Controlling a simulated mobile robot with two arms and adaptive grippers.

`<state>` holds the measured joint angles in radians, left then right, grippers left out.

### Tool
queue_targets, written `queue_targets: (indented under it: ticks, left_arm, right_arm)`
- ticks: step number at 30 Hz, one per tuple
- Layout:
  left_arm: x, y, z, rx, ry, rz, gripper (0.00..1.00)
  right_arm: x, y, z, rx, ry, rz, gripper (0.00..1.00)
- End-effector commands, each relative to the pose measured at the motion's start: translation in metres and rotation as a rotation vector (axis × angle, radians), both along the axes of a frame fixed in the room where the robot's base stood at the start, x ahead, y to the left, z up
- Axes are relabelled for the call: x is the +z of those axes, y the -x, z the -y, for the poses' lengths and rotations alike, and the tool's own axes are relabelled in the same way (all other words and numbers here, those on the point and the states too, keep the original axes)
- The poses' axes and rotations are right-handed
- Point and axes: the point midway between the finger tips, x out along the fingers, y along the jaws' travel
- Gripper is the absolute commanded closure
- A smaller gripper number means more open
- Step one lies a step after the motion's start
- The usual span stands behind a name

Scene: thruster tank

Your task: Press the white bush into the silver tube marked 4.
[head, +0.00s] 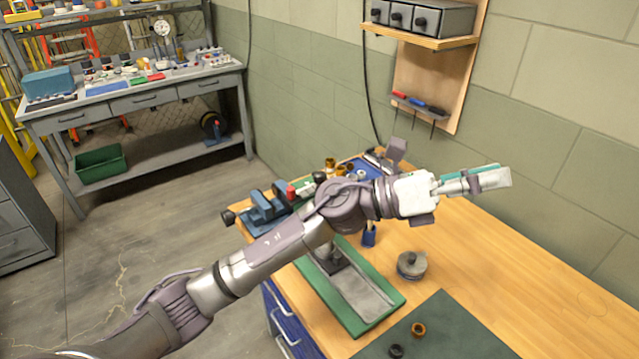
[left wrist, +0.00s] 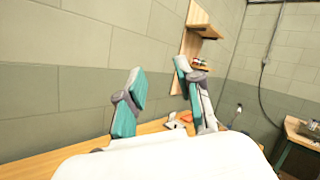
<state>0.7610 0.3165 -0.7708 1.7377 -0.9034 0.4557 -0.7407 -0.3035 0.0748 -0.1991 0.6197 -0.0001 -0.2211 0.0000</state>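My left gripper (head: 500,177) is raised over the back part of the wooden workbench (head: 490,265), near the wall. In the left wrist view its two teal-padded fingers (left wrist: 158,70) stand apart with nothing between them. I cannot make out the white bush or a silver tube marked 4 for sure. Small pale and brass-coloured parts (head: 331,165) lie at the far end of the bench, partly hidden by my left arm. My right gripper is not in view.
A blue vise (head: 265,207) sits at the bench's left end. A green-based press or slide (head: 362,297), a grey knobbed disc (head: 411,265) and a dark mat (head: 445,335) with an orange-brown ring (head: 418,329) and a black ring (head: 396,350) are nearer. The right of the bench is clear.

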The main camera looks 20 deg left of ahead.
Motion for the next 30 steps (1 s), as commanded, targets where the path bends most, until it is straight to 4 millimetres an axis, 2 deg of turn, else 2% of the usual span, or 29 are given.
queue_targets:
  ticks: [1, 2, 5, 8, 10, 12, 15, 18, 21, 23, 26, 30]
  left_arm:
    - [-0.004, 0.003, 0.010, -0.058, -0.162, 0.175, 0.65]
    - [-0.011, 0.005, 0.013, -0.099, -0.262, 0.274, 0.65]
    - [-0.041, -0.002, 0.001, -0.237, -0.614, 0.570, 0.65]
    - [-0.061, -0.028, -0.048, -0.375, -0.986, 0.783, 0.65]
    - [-0.060, -0.048, -0.098, -0.466, -1.234, 0.863, 0.65]
    - [-0.048, -0.064, -0.149, -0.548, -1.449, 0.888, 0.65]
    - [-0.022, -0.073, -0.211, -0.638, -1.675, 0.864, 0.65]
    - [-0.001, -0.074, -0.248, -0.694, -1.800, 0.821, 0.65]
    - [0.007, -0.072, -0.264, -0.722, -1.850, 0.794, 0.65]
    - [0.005, -0.072, -0.266, -0.727, -1.856, 0.790, 0.65]
    - [-0.006, -0.072, -0.266, -0.729, -1.855, 0.789, 0.65]
    - [-0.032, -0.073, -0.266, -0.731, -1.853, 0.789, 0.65]
  right_arm:
    - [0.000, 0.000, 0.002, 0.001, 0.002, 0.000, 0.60]
    - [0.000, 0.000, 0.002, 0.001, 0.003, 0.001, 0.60]
    - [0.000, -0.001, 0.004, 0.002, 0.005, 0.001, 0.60]
    - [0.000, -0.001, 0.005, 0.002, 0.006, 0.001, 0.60]
    - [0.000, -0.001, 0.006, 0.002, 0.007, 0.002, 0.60]
    - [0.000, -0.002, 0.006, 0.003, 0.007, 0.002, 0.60]
    - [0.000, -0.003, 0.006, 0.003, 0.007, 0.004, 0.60]
    - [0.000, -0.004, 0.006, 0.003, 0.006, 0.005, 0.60]
    - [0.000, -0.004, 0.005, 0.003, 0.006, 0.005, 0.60]
    - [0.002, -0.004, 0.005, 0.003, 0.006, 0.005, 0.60]
    - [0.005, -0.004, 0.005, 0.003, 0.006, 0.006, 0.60]
    - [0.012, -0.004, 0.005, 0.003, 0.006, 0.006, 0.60]
